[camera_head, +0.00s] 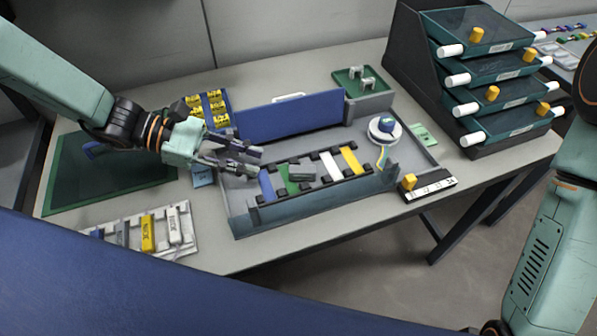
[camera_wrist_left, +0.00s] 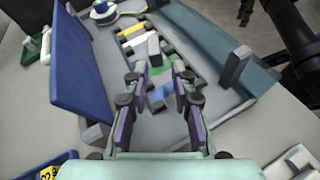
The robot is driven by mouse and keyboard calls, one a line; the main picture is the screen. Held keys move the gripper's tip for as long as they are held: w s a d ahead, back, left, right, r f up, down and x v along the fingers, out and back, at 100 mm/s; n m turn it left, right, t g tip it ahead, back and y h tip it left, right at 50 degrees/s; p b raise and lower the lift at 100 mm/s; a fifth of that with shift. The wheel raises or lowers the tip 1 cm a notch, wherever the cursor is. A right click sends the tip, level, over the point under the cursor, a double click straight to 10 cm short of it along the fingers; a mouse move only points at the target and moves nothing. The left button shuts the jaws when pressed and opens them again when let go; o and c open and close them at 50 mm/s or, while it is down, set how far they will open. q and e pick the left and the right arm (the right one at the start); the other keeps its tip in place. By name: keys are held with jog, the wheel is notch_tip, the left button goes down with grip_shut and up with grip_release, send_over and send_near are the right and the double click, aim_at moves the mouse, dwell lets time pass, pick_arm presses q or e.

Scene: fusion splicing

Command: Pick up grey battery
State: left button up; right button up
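A grey block (camera_head: 303,171), seemingly a grey battery, sits raised in the rack in the grey tray (camera_head: 240,222), between the green and white batteries. It also shows in the left wrist view (camera_wrist_left: 154,47), ahead of the fingertips. Another grey battery (camera_head: 122,234) lies in the pale rack at the lower left. My left gripper (camera_head: 257,163) is open and empty over the left part of the tray, left of the raised grey block. In the left wrist view its fingers (camera_wrist_left: 160,69) are spread, with green and blue batteries visible between them. My right gripper is out of view.
The tray also holds blue (camera_head: 266,185), green (camera_head: 286,179), white (camera_head: 331,166) and yellow (camera_head: 350,160) batteries. A blue panel (camera_head: 290,118) stands behind the rack. A round white spool (camera_head: 382,132) is at the right. A dark drawer unit (camera_head: 410,65) stands at the back right.

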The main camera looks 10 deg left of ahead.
aim_at(285, 178)
pick_arm(q)
jog(key=shift+w+a+f+n, duration=0.1)
jog(key=shift+a+n, duration=0.2)
jog(key=shift+w+a+n, duration=0.1)
jog(key=shift+n, duration=0.2)
jog(key=shift+w+d+f+n, duration=0.1)
jog(key=shift+w+d+n, duration=0.15)
jog(key=shift+d+n, duration=0.35)
jog(key=shift+d+f+b, duration=0.5)
jog(key=shift+b, duration=0.15)
jog(key=shift+b+x, duration=0.3)
jog(key=shift+x, duration=0.75)
jog(key=shift+b+x, duration=0.65)
jog(key=shift+x, duration=1.4)
jog(key=shift+w+a, duration=0.1)
jog(key=shift+w, duration=0.05)
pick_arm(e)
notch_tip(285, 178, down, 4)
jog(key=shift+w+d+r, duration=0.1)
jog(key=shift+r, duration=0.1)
pick_arm(q)
jog(key=shift+a, duration=0.1)
